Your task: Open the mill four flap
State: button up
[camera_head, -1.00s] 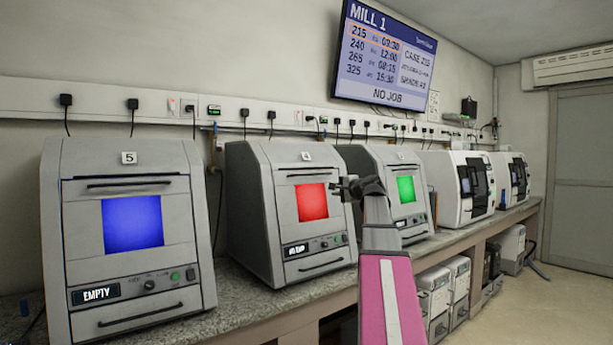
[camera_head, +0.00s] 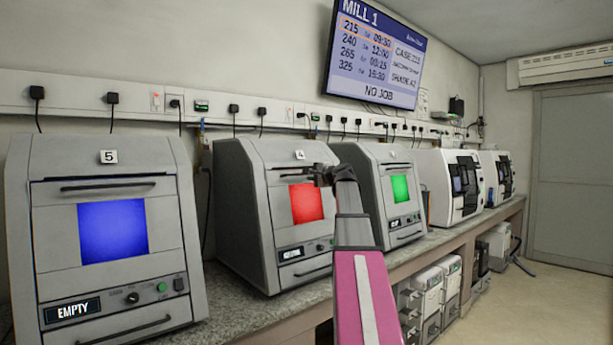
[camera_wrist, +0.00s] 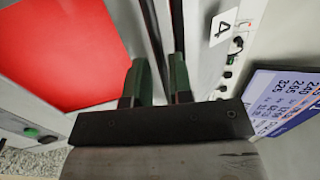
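Mill four (camera_head: 265,205) is the grey machine labelled 4, with a red window (camera_head: 306,202) in its front flap. The flap looks shut. My gripper (camera_head: 325,176) is in front of the flap's upper right, near the handle's height. In the wrist view, the two dark green fingers of my gripper (camera_wrist: 158,75) stand apart. The dark flap handle (camera_wrist: 151,28) runs toward the gap between them, with the red window (camera_wrist: 60,50) on the left and the 4 label (camera_wrist: 223,27) on the right. Whether the fingers touch the handle cannot be told.
Mill five (camera_head: 105,235), with a blue window, stands on the left of the same counter (camera_head: 262,308). A mill with a green window (camera_head: 400,188) stands close on the right, with white machines (camera_head: 450,185) beyond. A screen (camera_head: 375,52) hangs above. Open floor lies at right.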

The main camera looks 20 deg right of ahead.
jog(key=shift+x, duration=1.6)
grip_shut()
